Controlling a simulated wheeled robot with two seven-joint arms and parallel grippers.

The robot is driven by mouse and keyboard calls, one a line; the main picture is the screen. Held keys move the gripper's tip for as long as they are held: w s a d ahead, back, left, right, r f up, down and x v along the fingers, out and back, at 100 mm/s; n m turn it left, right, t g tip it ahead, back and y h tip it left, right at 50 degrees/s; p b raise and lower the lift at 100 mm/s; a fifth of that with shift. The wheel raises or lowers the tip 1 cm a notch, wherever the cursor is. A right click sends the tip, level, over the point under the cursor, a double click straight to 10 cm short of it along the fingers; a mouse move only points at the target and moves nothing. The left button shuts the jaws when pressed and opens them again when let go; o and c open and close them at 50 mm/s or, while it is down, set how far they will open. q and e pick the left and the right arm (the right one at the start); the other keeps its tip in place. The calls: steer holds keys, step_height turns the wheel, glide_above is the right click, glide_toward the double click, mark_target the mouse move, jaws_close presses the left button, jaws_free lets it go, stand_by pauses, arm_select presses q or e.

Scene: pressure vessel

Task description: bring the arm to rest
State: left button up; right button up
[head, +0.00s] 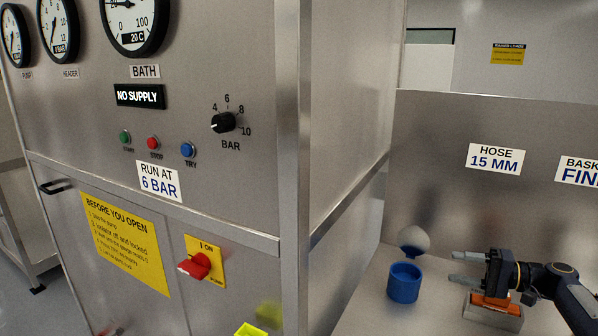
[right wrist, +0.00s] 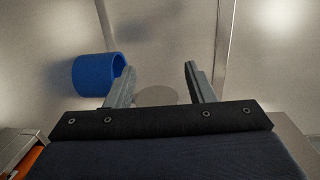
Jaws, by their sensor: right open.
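My right gripper (head: 460,268) is at the lower right of the head view, its arm coming in from the right edge. Its two fingers point left and stand apart with nothing between them. In the right wrist view the open fingers (right wrist: 158,85) also show, over a pale round patch. A blue cup (head: 404,283) stands on the steel bench just left of the fingertips. It also shows in the right wrist view (right wrist: 92,74), beside the left finger and seemingly apart from it. My left gripper is out of view.
A steel cabinet (head: 345,110) with gauges, a black knob (head: 223,122) and a red switch (head: 196,265) fills the left. A grey rounded object (head: 414,238) is behind the cup. A back panel (head: 440,150) bounds the bench.

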steer(key=s+a+r+n+g+h, duration=0.2)
steer(key=s+a+r+h, duration=0.15)
steer(key=s+a, duration=0.4)
steer(key=s+a+r+n+g+h, duration=0.2)
steer(key=s+a+h, duration=0.25)
steer(key=a, duration=0.65)
steer(key=s+f+t+h, duration=0.1)
steer(key=s+f, duration=0.3)
steer(key=s, duration=0.9)
steer(key=s+f+t+h, duration=0.1)
steer(key=s+f, duration=0.4)
steer(key=s, duration=0.8)
steer(key=shift+a+h, duration=0.25)
steer(key=shift+h, duration=0.55)
steer(key=shift+s+m+t, duration=0.15)
steer(key=shift+m+t, duration=0.15)
